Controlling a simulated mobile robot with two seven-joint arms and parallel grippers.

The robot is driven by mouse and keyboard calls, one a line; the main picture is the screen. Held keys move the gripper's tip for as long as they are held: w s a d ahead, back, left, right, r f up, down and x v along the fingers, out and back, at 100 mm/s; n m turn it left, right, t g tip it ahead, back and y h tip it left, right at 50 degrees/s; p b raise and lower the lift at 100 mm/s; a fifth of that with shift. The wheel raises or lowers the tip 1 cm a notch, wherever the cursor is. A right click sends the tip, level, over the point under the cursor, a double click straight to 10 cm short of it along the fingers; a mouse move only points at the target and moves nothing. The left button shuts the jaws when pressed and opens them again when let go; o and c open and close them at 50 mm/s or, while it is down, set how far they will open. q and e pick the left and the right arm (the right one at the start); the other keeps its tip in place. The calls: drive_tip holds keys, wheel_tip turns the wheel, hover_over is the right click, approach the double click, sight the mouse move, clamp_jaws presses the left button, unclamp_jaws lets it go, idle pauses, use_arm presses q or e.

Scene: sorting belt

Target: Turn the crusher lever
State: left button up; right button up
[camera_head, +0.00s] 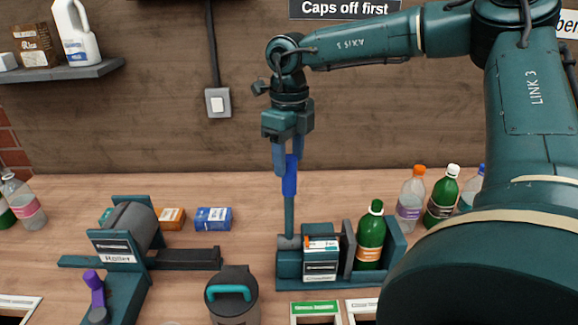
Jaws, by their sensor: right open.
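The crusher (288,268) is a teal frame on the table, right of the middle. Its lever (290,185) stands about upright, a teal rod with a blue grip on top. My right gripper (287,165) points down from above with its blue fingers open at the top of the grip. The fingers seem to be on either side of it; contact cannot be told. A green bottle (370,240) with an orange label stands in the crusher between a grey plate (347,250) and the right end wall. My left gripper is out of view.
A roller device (130,230) with a purple lever (95,290) stands at the left. A grey lidded container (232,305) is at the front middle. Small boxes (213,219) lie behind. Several bottles (441,196) stand at the right, partly behind my arm.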

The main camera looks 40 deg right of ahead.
sight(289, 170)
drive_tip(key=shift+f, duration=1.8)
drive_tip(key=shift+c, duration=0.5)
clamp_jaws()
